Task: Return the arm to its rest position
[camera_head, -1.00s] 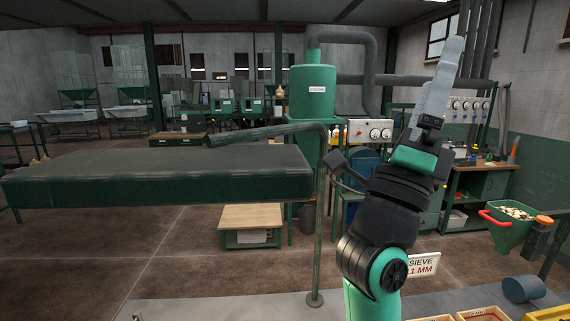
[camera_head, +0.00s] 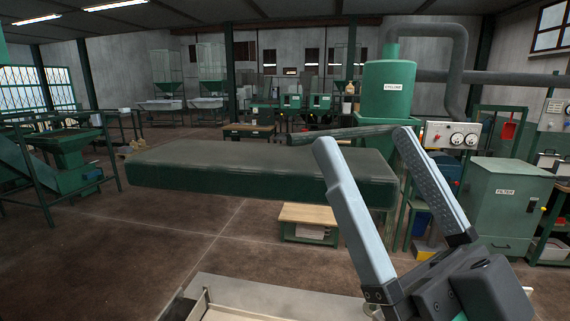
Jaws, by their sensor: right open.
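My right gripper (camera_head: 366,143) reaches up from the lower right of the head view. Its two long grey fingers stand wide apart and point up and slightly left. Nothing is between them. The fingers cover part of the right end of the long dark green bench (camera_head: 250,178) behind them. My left gripper is not in view.
A green cyclone drum (camera_head: 388,92) with a grey pipe stands behind the bench. A green filter cabinet (camera_head: 503,210) stands right of my gripper. A low wooden-topped stand (camera_head: 308,214) is below the bench. Open brown floor (camera_head: 120,235) lies at front left.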

